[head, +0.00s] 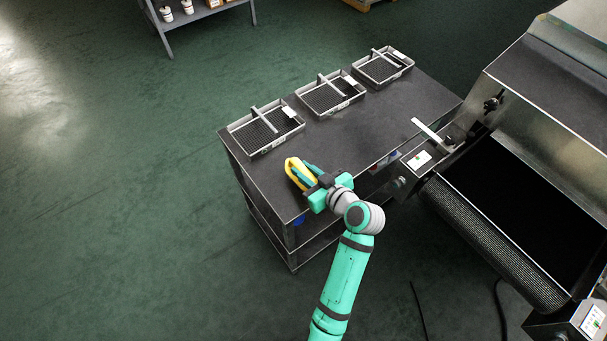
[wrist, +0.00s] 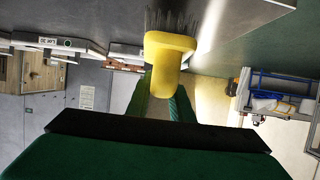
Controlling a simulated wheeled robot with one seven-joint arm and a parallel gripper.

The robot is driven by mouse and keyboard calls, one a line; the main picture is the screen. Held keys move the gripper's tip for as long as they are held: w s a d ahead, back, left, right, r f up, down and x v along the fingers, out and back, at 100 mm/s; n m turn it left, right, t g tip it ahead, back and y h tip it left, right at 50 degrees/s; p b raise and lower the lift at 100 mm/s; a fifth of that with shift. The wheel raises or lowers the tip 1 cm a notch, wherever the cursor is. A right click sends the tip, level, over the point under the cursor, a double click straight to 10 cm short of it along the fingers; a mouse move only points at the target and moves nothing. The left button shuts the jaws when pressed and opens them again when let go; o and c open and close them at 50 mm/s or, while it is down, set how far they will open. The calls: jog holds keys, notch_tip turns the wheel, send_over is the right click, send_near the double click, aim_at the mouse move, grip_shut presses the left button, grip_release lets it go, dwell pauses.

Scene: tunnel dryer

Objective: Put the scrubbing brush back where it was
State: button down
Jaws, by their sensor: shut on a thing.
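The scrubbing brush (head: 298,172) has a yellow body and shows at the near left part of the dark cart top in the head view. In the wrist view the yellow brush (wrist: 168,58) stands out ahead of my fingers, with dark bristles towards the top of the picture. My gripper (head: 308,176) is shut on the brush; its fingers also show in the wrist view (wrist: 162,104). The bristles come close to the grey surface in the wrist view; I cannot tell whether they touch it.
Three mesh trays with handles, left (head: 262,146), middle (head: 350,102) and right (head: 403,70), stand along the back of the cart top (head: 345,150). The dryer's belt machine (head: 490,225) is at the right.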

notch_tip(320, 180, down, 2)
jog(key=shift+f, duration=0.1)
jog(key=shift+w, duration=0.1)
